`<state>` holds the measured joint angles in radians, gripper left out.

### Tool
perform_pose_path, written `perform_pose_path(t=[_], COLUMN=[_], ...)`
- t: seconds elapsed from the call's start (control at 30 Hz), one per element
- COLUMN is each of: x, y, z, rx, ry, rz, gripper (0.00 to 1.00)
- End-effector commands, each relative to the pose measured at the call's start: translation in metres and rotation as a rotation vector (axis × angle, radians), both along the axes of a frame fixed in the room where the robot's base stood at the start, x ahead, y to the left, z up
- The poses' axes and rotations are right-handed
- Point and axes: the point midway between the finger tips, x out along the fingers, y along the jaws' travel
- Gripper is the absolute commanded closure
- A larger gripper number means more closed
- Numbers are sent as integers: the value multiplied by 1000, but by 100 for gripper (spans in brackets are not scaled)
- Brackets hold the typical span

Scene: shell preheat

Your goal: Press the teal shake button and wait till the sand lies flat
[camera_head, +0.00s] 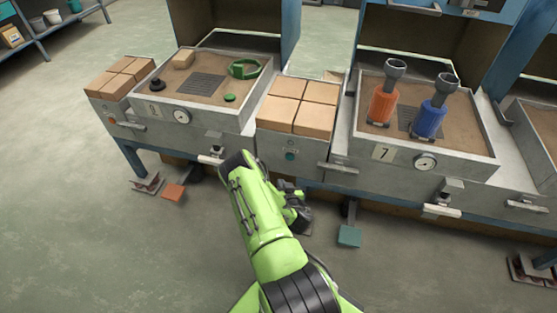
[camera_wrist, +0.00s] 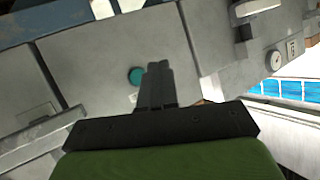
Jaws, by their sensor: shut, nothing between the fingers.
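The teal button (camera_head: 290,156) is on the grey front panel below the brick-topped block between two sand trays. It also shows in the wrist view (camera_wrist: 136,76), just left of my fingertips. My gripper (camera_wrist: 158,68) is shut and empty, its fingers pointing toward the panel; I cannot tell whether they touch it. In the head view my gripper (camera_head: 297,208) is partly hidden by my arm, below the button. The left tray's sand (camera_head: 215,103) looks mostly even around a dark grate. The right tray's sand (camera_head: 465,138) holds an orange shell (camera_head: 382,103) and a blue shell (camera_head: 430,120).
A teal pedal (camera_head: 349,236) and an orange pedal (camera_head: 173,192) stick out low above the floor. Handles (camera_head: 440,210) and gauges (camera_head: 424,162) protrude from the tray fronts.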

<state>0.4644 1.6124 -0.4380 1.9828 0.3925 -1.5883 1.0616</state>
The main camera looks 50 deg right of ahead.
Motion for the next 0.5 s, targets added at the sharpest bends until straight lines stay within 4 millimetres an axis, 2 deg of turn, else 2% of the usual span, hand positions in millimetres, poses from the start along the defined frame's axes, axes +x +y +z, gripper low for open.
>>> perform_pose_path(t=[0.27, 0.5], x=[1, 15], y=[-3, -30], z=[1, 2], rx=[0, -4], ry=[0, 2], rz=[-1, 5], gripper=[100, 100])
